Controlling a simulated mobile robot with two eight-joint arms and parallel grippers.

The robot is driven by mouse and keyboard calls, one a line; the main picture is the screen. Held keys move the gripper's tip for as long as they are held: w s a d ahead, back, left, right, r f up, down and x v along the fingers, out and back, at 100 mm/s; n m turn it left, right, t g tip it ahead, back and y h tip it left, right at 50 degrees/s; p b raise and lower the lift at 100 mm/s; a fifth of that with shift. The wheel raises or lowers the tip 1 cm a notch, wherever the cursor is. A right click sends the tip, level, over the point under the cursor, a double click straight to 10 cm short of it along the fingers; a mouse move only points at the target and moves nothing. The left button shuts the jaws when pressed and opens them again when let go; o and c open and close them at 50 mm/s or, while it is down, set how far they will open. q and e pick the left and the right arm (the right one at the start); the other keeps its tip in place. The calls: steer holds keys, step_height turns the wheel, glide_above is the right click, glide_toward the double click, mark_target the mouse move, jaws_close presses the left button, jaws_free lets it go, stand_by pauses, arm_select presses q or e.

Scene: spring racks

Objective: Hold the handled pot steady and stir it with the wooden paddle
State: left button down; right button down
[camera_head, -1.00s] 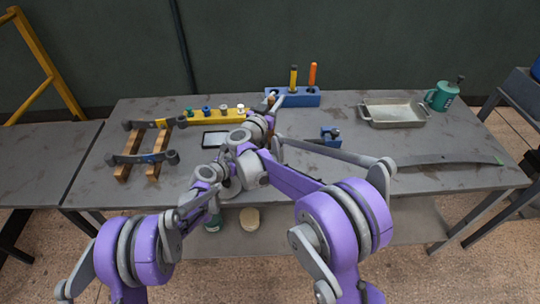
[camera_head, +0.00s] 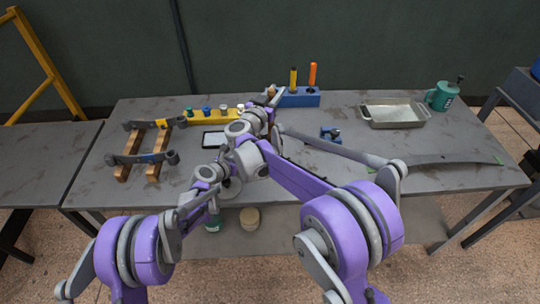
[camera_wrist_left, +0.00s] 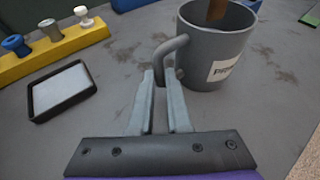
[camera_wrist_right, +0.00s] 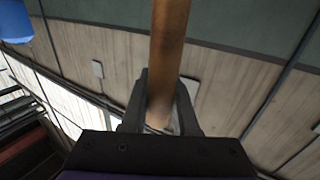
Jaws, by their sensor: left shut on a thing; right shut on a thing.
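The grey handled pot (camera_wrist_left: 222,55) stands upright on the table in the left wrist view, with a white label on its side. My left gripper (camera_wrist_left: 167,80) is shut on the pot's handle (camera_wrist_left: 172,48). The brown wooden paddle (camera_wrist_left: 216,10) stands inside the pot; its lower end is hidden by the wall. In the right wrist view my right gripper (camera_wrist_right: 160,98) is shut on the paddle's shaft (camera_wrist_right: 169,38). In the head view only a bit of the paddle (camera_head: 271,90) shows by my right gripper; my arms hide the pot and left gripper.
A yellow rack with knobs (camera_head: 212,117) and a dark-framed tablet (camera_head: 214,139) lie left of the pot. A blue block with two handled tools (camera_head: 300,98) stands behind.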

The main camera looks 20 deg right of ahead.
step_height(320, 180, up, 6)
stand_by(0.7)
arm_select(q)
steer(key=c, duration=0.8)
jaws_free()
steer(key=v, duration=1.2)
steer(key=shift+s, duration=0.1)
arm_select(e)
steer(key=shift+f, duration=0.1)
